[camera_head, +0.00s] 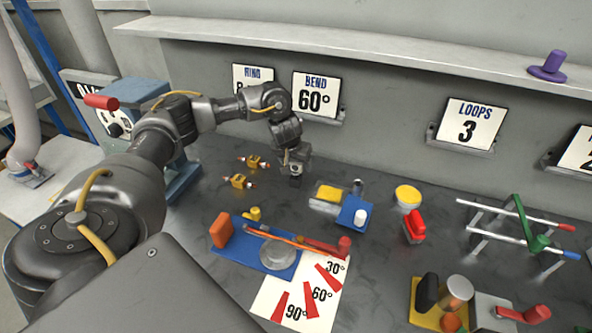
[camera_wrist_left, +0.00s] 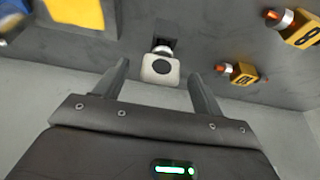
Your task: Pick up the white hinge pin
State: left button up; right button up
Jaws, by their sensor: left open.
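The white hinge pin appears to be the piece with a rounded white head and dark round mark in the left wrist view (camera_wrist_left: 160,69); a short metallic part shows beyond the head. My left gripper (camera_head: 296,178) is open and points down at the table in the head view. In the wrist view its fingers (camera_wrist_left: 157,75) stand on either side of the white head, with gaps on both sides. In the head view the gripper largely hides this spot. My right gripper is not in view.
A yellow-topped block (camera_head: 328,194) and a blue block with a white cylinder (camera_head: 353,213) stand right of the gripper. Two small yellow cubes (camera_head: 254,162) (camera_head: 238,181) lie to its left. A blue fixture (camera_head: 262,258) is nearer. A shelf (camera_head: 350,47) runs behind.

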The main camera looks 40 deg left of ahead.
aim_at(296, 170)
pick_arm(q)
jog(key=shift+x, duration=2.6)
jog(key=shift+s, duration=0.25)
jog(key=shift+c, duration=0.4)
jog(key=c, duration=1)
